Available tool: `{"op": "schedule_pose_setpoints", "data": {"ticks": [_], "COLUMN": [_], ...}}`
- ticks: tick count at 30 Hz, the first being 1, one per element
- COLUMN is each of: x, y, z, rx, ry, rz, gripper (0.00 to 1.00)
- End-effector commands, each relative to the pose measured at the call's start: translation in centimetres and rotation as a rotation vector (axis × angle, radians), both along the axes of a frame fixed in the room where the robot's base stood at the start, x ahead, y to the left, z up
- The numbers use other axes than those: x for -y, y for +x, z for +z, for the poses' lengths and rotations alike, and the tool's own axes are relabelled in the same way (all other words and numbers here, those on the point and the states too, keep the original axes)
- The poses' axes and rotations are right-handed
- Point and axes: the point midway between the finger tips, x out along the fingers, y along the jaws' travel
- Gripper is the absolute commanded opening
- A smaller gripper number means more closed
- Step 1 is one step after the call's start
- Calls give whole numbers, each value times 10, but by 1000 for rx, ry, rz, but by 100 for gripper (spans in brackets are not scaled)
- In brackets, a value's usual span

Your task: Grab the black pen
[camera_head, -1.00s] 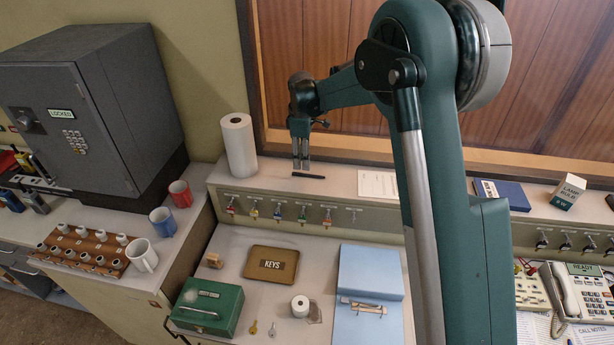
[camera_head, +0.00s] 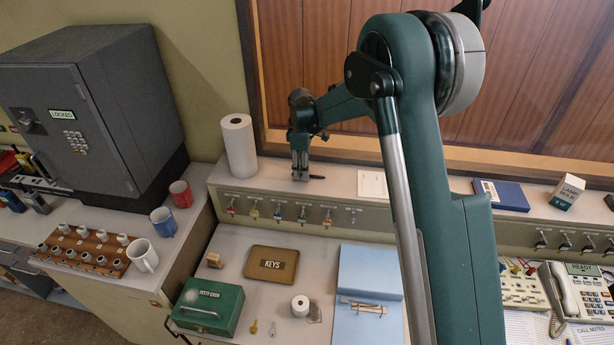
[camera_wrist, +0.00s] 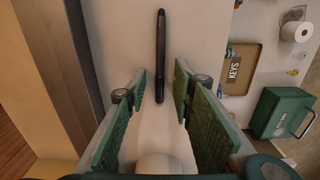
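The black pen (camera_wrist: 160,52) lies on the pale ledge. In the wrist view it points away from me, and its near end lies between the fingertips of my gripper (camera_wrist: 160,88). The fingers are apart, with a clear gap on both sides of the pen, and neither touches it. In the head view my gripper (camera_head: 300,176) hangs over the ledge, and only the right end of the pen (camera_head: 317,177) shows beside the fingers; the rest is hidden behind them.
A white paper roll (camera_head: 239,146) stands on the ledge left of my gripper. A paper sheet (camera_head: 372,184) lies to the right. A wooden panelled wall frame rises close behind. Key hooks (camera_head: 279,211) line the front face below the ledge.

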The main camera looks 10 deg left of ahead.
Motion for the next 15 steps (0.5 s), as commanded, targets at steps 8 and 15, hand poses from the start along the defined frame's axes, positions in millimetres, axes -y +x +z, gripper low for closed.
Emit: {"op": "schedule_pose_setpoints", "data": {"ticks": [8, 15], "x": [0, 0], "y": [0, 0], "z": [0, 0], "rx": [0, 0], "ry": [0, 0], "rz": [0, 0], "gripper": [25, 25]}}
